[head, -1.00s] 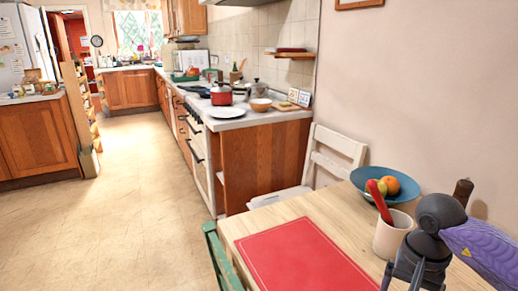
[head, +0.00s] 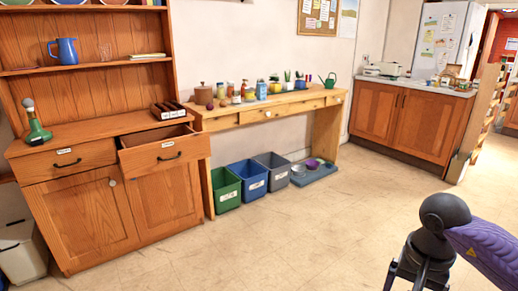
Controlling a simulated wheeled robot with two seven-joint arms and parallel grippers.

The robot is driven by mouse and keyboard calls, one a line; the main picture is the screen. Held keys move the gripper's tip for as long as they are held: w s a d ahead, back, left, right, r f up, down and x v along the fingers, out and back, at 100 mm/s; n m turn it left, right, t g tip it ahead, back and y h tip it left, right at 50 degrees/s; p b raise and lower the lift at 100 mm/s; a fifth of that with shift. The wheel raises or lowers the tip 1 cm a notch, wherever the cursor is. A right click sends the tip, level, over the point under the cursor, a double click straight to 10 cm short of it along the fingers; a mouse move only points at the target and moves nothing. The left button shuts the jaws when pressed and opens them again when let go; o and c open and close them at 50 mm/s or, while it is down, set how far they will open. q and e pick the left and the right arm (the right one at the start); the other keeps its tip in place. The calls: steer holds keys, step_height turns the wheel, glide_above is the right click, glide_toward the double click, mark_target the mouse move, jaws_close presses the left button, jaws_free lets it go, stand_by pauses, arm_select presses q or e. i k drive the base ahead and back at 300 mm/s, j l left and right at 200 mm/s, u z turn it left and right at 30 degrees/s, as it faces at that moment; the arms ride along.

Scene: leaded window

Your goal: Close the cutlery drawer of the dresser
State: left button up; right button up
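The wooden dresser (head: 70,170) stands at the left in the head view, with shelves above and two drawers over two cupboard doors. I cannot tell from the labels which is the cutlery drawer. My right gripper (head: 405,280) is at the lower right, far from the dresser, its fingers cut off by the frame edge. My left gripper is not in view.
A side table (head: 330,118) with pots and small plants stands right of the dresser. Green (head: 225,188), blue (head: 248,180) and grey (head: 273,172) bins are beneath it. A white bin (head: 20,250) is at the far left. The floor (head: 270,245) before the dresser is clear.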

mark_target(144, 153)
steer(key=u, duration=0.7)
